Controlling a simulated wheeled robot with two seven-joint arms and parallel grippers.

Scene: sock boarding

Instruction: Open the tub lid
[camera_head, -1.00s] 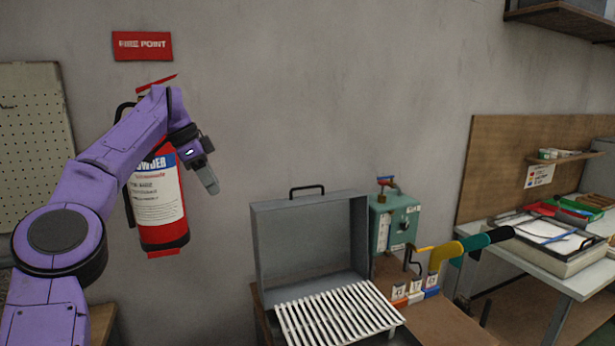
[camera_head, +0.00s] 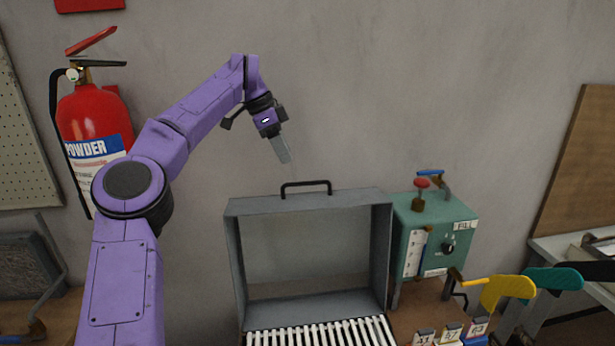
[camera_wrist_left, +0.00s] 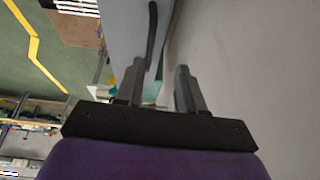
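The grey tub lid (camera_head: 382,255) stands upright, its hollow side facing me. A black handle (camera_head: 306,184) is on its top edge. White slats (camera_head: 320,334) lie at its foot, cut off by the bottom of the head view. My left gripper (camera_head: 284,155) hangs a little above the handle, pointing down, apart from it. In the left wrist view, the left gripper (camera_wrist_left: 159,72) has its two fingers apart with nothing between them. A dark bar, likely the handle (camera_wrist_left: 152,35), shows beyond the fingertips. My right gripper is not in view.
A green box (camera_head: 440,235) with a red knob stands close to the right of the lid. Yellow (camera_head: 508,289) and teal (camera_head: 553,279) paddle shapes are farther right. A fire extinguisher (camera_head: 95,120) hangs on the wall at left. Bare wall is behind the lid.

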